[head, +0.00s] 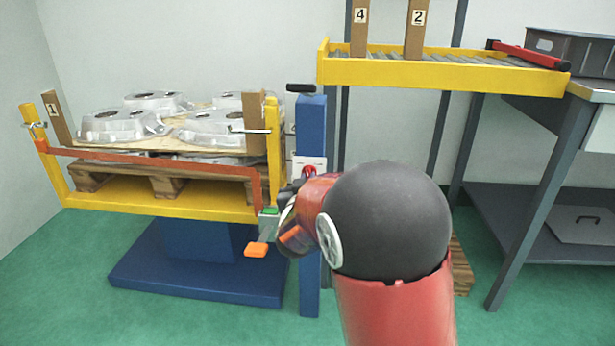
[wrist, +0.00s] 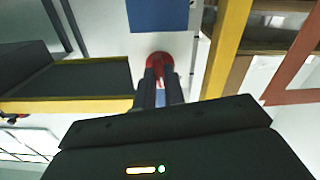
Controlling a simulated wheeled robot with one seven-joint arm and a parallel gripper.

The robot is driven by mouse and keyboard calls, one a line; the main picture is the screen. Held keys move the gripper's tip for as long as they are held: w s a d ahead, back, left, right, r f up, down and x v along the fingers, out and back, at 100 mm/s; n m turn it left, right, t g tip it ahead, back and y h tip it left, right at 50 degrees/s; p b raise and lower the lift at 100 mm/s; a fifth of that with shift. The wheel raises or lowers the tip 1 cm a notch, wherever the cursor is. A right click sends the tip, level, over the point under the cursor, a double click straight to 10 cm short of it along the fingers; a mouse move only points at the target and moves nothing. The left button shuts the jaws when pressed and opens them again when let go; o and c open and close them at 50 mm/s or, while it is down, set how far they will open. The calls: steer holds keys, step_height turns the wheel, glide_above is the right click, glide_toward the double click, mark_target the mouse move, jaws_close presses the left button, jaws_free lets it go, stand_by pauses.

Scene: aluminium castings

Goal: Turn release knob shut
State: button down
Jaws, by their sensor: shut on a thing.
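The red release knob (head: 309,171) sits on a white plate on the blue post, right of the yellow lift table. In the wrist view the knob (wrist: 160,61) shows between and just beyond my two dark fingers. My gripper (wrist: 160,84) is shut on the knob, with one finger on each side of it. In the head view my red and black arm reaches in from the lower right and its wrist hides most of the fingers. The fingers cover part of the knob, and its exact turn angle is hard to read.
The yellow lift table (head: 140,204) holds a pallet with aluminium castings (head: 122,124) behind an orange-red bar (head: 150,157). The blue post (head: 311,125) stands close by my gripper. A yellow roller conveyor (head: 440,75) and a grey bench (head: 596,90) are at right.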

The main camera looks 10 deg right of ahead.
steer(key=shift+n+p, duration=1.6)
steer(key=shift+n, duration=1.7)
steer(key=c, duration=1.5)
jaws_free()
steer(key=v, duration=0.7)
steer(key=shift+s+a, duration=0.15)
steer(key=shift+s, duration=0.2)
